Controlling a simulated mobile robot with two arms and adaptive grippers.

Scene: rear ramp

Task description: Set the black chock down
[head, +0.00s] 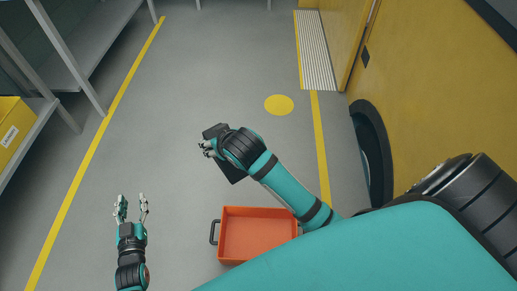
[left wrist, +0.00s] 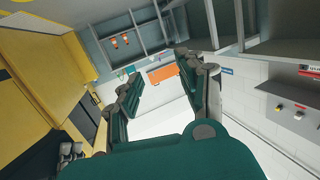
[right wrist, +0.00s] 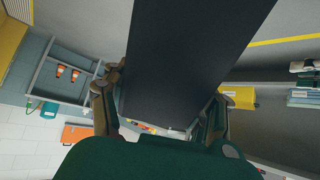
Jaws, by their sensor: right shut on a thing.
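The black chock (head: 232,173) is held in my right gripper (head: 208,147), above the grey floor; the hand hides part of it. In the right wrist view the chock (right wrist: 192,62) is a broad dark slab between the fingers and fills the middle of the picture. My right gripper (right wrist: 165,112) is shut on it. My left gripper (head: 131,207) is open and empty, at the lower left of the head view. In the left wrist view its fingers (left wrist: 166,95) stand apart with nothing between them.
An orange tray (head: 228,257) with a dark handle sits on the floor below my right arm. A yellow disc (head: 279,105) marks open floor near a yellow line (head: 321,150). A yellow vehicle (head: 415,90) with a wheel (head: 370,150) stands at right. Grey shelves (head: 95,40) stand at left.

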